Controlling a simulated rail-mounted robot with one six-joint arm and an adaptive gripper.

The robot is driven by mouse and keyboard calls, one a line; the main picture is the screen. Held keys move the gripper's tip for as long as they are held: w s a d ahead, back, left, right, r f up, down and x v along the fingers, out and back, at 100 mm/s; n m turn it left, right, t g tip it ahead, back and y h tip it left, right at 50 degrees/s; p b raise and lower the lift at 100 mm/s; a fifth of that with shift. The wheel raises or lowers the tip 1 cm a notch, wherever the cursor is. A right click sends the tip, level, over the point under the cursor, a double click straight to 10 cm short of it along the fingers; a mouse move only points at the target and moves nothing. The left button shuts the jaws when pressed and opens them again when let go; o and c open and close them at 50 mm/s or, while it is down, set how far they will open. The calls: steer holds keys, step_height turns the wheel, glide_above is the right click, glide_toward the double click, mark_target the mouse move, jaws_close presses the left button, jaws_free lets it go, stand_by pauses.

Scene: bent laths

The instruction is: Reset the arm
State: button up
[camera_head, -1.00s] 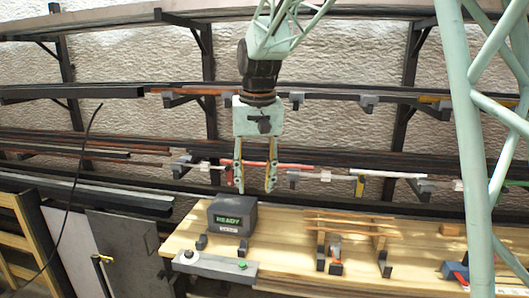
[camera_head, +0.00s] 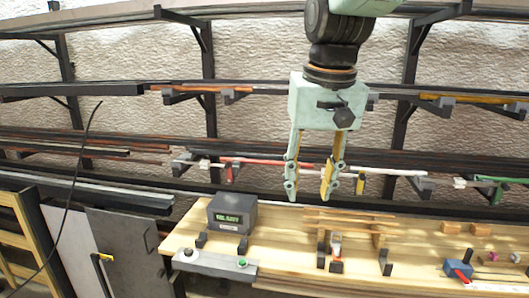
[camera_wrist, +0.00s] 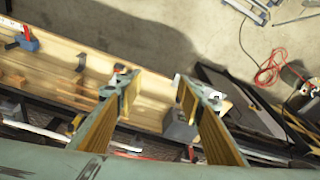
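My gripper (camera_head: 309,190) hangs pointing down in the head view, above the back part of the wooden bench (camera_head: 300,283). Its two fingers are apart and nothing is between them. In the wrist view my gripper (camera_wrist: 152,88) also shows spread fingers with an empty gap, bench and floor beyond. The laths (camera_head: 345,218) lie across a stand on the bench, below and to the right of the fingers. The fingers look clear of them.
A grey box with a lit display (camera_head: 232,214) stands on the bench at left, behind a control strip with a green button (camera_head: 242,263). A blue clamp-like tool (camera_head: 457,268) lies at right. Wall racks (camera_head: 210,100) hold long bars behind my arm.

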steer(key=s+d+f, duration=0.2)
steer(key=s+d, duration=0.1)
steer(key=s, duration=0.6)
steer(key=s+d+f+t+b, duration=0.1)
steer(key=s+d, duration=0.3)
steer(key=s, duration=0.6)
steer(key=s+d+f, duration=0.3)
steer(key=s+d, duration=0.1)
steer(key=s, duration=0.5)
steer(key=shift+s+m+t+b, duration=0.2)
steer(key=shift+m+t+b, duration=0.1)
steer(key=shift+m+b, duration=0.1)
steer(key=shift+d, duration=0.2)
